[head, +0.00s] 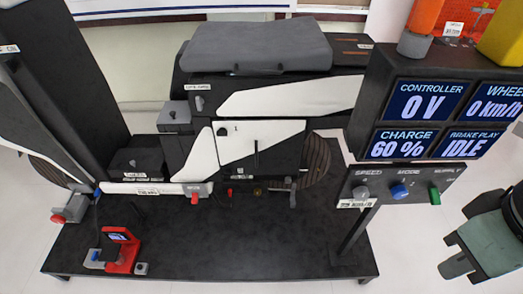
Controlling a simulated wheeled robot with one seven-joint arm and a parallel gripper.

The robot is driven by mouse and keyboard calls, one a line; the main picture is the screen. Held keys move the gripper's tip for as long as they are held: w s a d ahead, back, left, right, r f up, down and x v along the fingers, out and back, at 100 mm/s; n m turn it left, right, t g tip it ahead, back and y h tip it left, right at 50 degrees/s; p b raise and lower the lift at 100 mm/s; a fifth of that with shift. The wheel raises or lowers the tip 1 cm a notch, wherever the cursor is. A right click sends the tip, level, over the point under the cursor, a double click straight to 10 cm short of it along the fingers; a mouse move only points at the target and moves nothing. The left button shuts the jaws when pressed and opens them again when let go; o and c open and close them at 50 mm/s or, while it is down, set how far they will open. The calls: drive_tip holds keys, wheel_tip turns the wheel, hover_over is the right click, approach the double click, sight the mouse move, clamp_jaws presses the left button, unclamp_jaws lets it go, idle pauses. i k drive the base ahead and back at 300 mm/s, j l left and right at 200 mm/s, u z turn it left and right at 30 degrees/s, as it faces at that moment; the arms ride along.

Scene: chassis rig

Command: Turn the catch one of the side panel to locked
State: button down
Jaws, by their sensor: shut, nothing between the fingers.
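The white side panel (262,143) is on the middle of the dark rig, below the grey seat. Catch one (222,131) is a small dark knob at the panel's upper left, beside a printed "1". Its exact angle is too small to read. A thin dark upright handle (256,155) stands at the panel's middle. My gripper (456,266) is at the lower right edge, shut and empty, far from the panel and touching nothing. Part of it is cut off by the picture's edge.
A display box (365,100) with several readouts stands right of the panel, above a control box (400,186) with coloured knobs. A red device (124,252) sits on the dark base plate (230,245) at lower left. The plate's front middle is clear.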

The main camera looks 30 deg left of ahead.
sight(221, 132)
drive_tip(key=u, duration=1.4)
drive_tip(key=j, duration=1.25)
